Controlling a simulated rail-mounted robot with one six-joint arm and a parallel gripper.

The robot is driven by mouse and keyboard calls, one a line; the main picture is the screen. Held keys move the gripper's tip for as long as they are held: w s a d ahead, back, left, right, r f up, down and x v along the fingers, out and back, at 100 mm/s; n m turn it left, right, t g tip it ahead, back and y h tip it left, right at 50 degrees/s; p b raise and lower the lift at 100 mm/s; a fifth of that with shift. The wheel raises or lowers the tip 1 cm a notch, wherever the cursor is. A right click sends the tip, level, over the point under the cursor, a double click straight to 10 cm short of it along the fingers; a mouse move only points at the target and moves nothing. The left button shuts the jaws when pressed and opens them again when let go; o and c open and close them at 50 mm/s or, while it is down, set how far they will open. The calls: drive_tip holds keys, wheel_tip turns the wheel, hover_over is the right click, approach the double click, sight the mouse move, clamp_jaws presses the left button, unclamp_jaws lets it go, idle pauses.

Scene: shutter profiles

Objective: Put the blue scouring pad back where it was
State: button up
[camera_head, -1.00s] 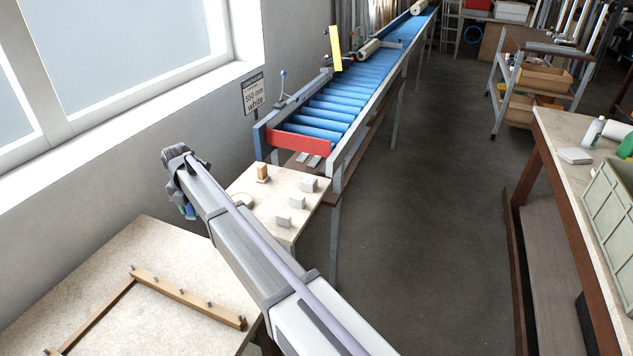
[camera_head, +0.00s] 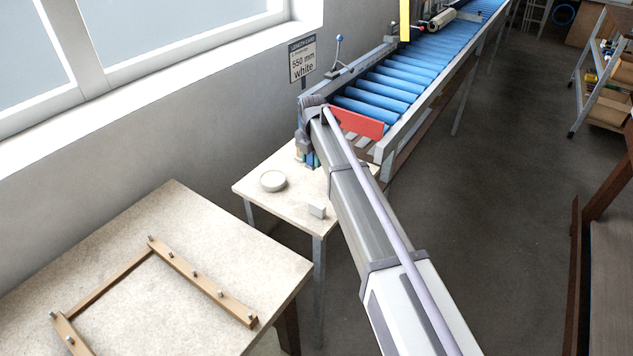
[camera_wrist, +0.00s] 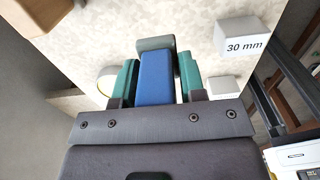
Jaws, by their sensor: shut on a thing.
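The blue scouring pad (camera_wrist: 156,78) is between the two green fingers of my gripper (camera_wrist: 159,70) in the wrist view, and the gripper is shut on it. A dark grey piece (camera_wrist: 155,43) shows at the pad's far end; I cannot tell whether it touches the pad. In the head view my gripper (camera_head: 308,157) is over the back of the small pale table (camera_head: 285,205), mostly hidden by my arm. Height above the table is unclear.
A round white dish (camera_head: 273,181) and a pale block (camera_head: 317,210) stand on the small table. A block labelled 30 mm (camera_wrist: 234,38) is right of the gripper in the wrist view. Beyond is the blue roller conveyor (camera_head: 380,90); a wooden frame (camera_head: 200,280) lies on the front-left table.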

sight(313, 179)
wheel_tip(313, 179, down, 6)
drive_tip(key=b, duration=0.4)
drive_tip(key=shift+r, duration=0.3)
drive_tip(key=shift+c, duration=0.3)
drive_tip(key=shift+w+f, duration=0.1)
drive_tip(key=shift+f, duration=0.15)
drive_tip(key=o, duration=1)
drive_tip(key=shift+r, duration=0.1)
drive_tip(key=shift+c, duration=0.2)
wheel_tip(313, 179, up, 13)
drive_tip(key=p, duration=1.2)
drive_tip(key=shift+f+p, duration=0.2)
drive_tip(key=shift+p, duration=0.15)
drive_tip(key=shift+f, duration=0.1)
